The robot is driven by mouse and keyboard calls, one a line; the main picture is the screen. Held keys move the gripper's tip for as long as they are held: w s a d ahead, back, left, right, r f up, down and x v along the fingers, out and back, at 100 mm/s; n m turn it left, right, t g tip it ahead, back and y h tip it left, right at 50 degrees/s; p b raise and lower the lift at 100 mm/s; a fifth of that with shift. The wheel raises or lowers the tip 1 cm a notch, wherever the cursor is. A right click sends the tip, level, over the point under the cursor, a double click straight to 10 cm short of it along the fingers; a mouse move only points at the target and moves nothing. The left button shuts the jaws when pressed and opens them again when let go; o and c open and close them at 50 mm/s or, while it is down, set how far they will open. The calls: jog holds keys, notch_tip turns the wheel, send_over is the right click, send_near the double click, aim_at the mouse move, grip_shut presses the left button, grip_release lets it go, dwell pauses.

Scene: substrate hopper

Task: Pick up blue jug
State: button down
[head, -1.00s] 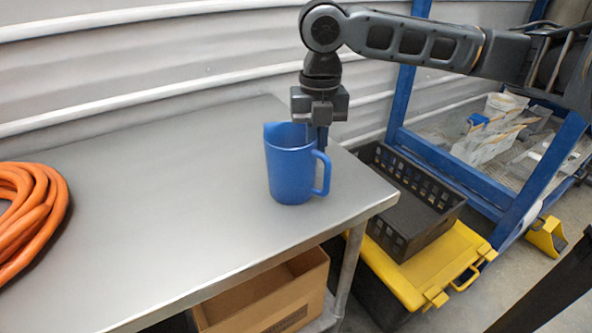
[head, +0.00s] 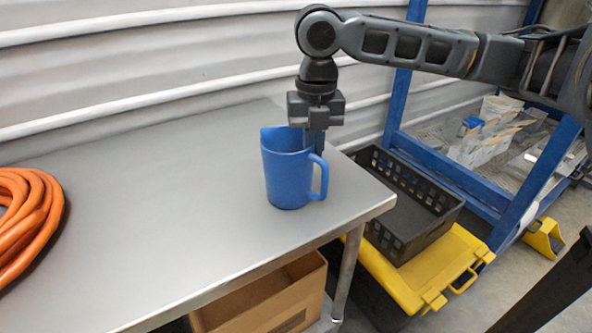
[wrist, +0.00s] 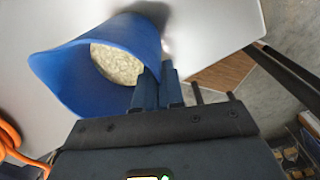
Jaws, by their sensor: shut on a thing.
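The blue jug (head: 287,176) stands upright on the metal table (head: 150,200) near its right end, with its handle toward the right. My gripper (head: 314,140) points down at the jug's right rim, on the handle side. In the wrist view the jug (wrist: 80,78) shows its open mouth with pale grainy material (wrist: 118,62) inside. There my gripper's fingers (wrist: 158,88) are shut on the jug's wall at the rim. The fingertips are partly hidden behind the jug in the head view.
An orange hose coil (head: 28,215) lies at the table's left end. Beyond the right edge are a black crate (head: 405,205) on a yellow-lidded box (head: 430,270) and a blue rack frame (head: 455,170). A cardboard box (head: 265,300) sits below the table. The table's middle is clear.

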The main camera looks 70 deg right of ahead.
jog(key=shift+f, duration=0.1)
notch_tip(320, 180, up, 10)
jog(key=shift+r, duration=0.1)
dwell(0.3)
dwell(0.4)
